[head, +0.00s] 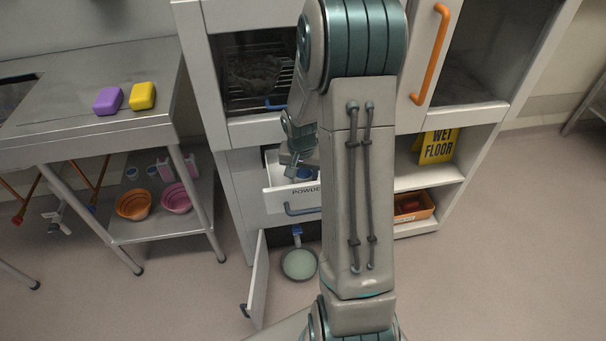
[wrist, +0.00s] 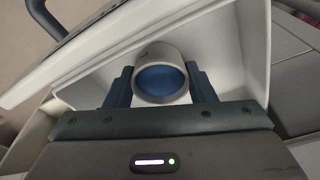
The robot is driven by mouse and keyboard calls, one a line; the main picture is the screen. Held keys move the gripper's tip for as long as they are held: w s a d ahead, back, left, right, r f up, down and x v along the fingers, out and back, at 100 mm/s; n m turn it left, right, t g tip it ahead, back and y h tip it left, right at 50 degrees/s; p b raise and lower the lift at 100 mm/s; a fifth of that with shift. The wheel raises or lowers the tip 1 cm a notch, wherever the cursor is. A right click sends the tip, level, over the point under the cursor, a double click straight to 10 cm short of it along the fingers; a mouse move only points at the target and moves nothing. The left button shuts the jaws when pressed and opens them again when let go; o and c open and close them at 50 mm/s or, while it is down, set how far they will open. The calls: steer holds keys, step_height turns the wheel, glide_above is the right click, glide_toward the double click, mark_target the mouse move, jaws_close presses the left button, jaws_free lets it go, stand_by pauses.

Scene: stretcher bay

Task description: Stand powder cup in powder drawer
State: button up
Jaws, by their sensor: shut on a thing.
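The powder drawer (head: 280,202), white with a "POWDER" label and a blue-grey handle, is pulled out of the cabinet. In the wrist view its pale wall (wrist: 110,45) surrounds the cup. The powder cup (wrist: 160,72) is white outside and blue inside, with its mouth facing the wrist camera. My gripper (wrist: 162,88) is shut on the cup, one dark blue finger on each side. In the head view my gripper (head: 300,170) is at the drawer opening, partly hidden by my arm. I cannot tell whether the cup touches the drawer floor.
Below the drawer, a low door (head: 258,280) stands open beside a pale green round pan (head: 299,264) on the floor. A steel table (head: 95,110) with purple and yellow blocks stands at left. An orange bin (head: 415,206) and wet floor sign (head: 438,146) are on the right shelves.

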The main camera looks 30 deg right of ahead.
steer(key=shift+f, duration=0.1)
steer(key=shift+f, duration=0.2)
steer(key=o, duration=1)
steer(key=shift+c, duration=0.2)
steer(key=shift+r, duration=0.1)
steer(key=shift+r, duration=0.55)
step_height(320, 180, up, 11)
steer(key=s+a+p, duration=0.1)
steer(key=s+p, duration=0.1)
steer(key=s+a+r+n, duration=0.3)
steer(key=s+a, duration=0.3)
steer(key=s, duration=0.2)
steer(key=s+a+r+n+y, duration=0.1)
steer(key=s+a+r+n, duration=0.3)
steer(key=s+a, duration=0.3)
steer(key=shift+s+n+t, duration=0.3)
steer(key=shift+s+n, duration=0.1)
steer(key=shift+s, duration=0.55)
